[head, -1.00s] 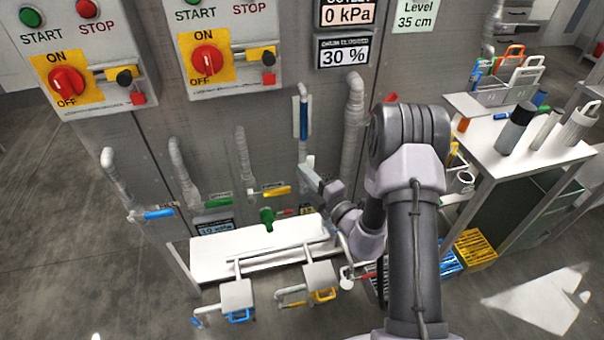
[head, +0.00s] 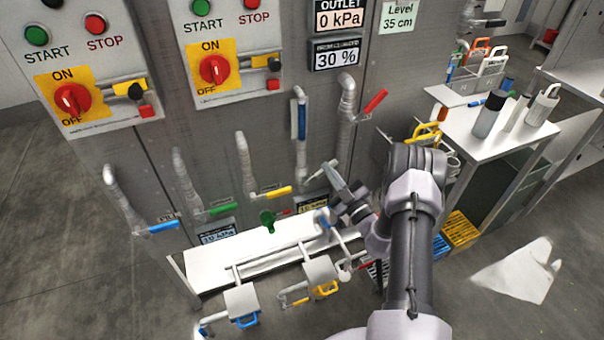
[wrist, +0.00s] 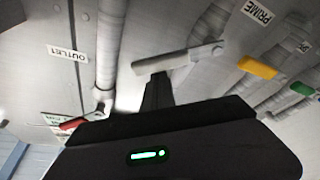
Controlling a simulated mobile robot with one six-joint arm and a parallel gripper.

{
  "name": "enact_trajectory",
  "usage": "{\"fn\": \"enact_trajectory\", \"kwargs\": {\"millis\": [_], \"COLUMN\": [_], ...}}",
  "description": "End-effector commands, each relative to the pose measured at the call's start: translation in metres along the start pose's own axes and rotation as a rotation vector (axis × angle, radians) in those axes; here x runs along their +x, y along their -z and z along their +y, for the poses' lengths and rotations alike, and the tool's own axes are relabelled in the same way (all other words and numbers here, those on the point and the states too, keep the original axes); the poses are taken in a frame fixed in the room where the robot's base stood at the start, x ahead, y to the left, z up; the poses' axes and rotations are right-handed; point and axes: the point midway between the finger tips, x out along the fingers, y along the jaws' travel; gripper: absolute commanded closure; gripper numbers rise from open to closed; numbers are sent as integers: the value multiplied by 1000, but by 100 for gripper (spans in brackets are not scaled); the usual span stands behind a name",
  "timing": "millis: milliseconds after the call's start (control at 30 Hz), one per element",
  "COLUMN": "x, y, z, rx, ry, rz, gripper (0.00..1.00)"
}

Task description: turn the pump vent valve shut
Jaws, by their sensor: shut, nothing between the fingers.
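A pale grey valve lever (wrist: 178,59) lies near level across the middle of the wrist view. In the head view a pale lever (head: 317,179) shows low on the pipe with the blue section. I take it as the vent valve, but no readable label on it confirms this. My gripper (wrist: 157,83) is shut and empty, its fingertips just below the lever in the wrist view. In the head view my gripper (head: 335,172) is right beside the lever. I cannot tell whether they touch.
A red lever (head: 375,102) sits on the pipe to the right. Yellow (head: 277,192), green (head: 222,209) and blue (head: 163,227) levers are to the left. A white bench (head: 215,266) stands below; a side table (head: 530,150) holds bottles at right.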

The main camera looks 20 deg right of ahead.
Motion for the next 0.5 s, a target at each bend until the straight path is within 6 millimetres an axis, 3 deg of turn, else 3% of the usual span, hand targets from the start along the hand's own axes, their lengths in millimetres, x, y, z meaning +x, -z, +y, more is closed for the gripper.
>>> {"fn": "enact_trajectory", "kwargs": {"millis": [400,500], "x": [-10,-12], "y": [-30,-36], "z": [-1,-1], "rx": [343,340], "ry": [-120,-119], "rz": [0,0], "gripper": [100,100]}}
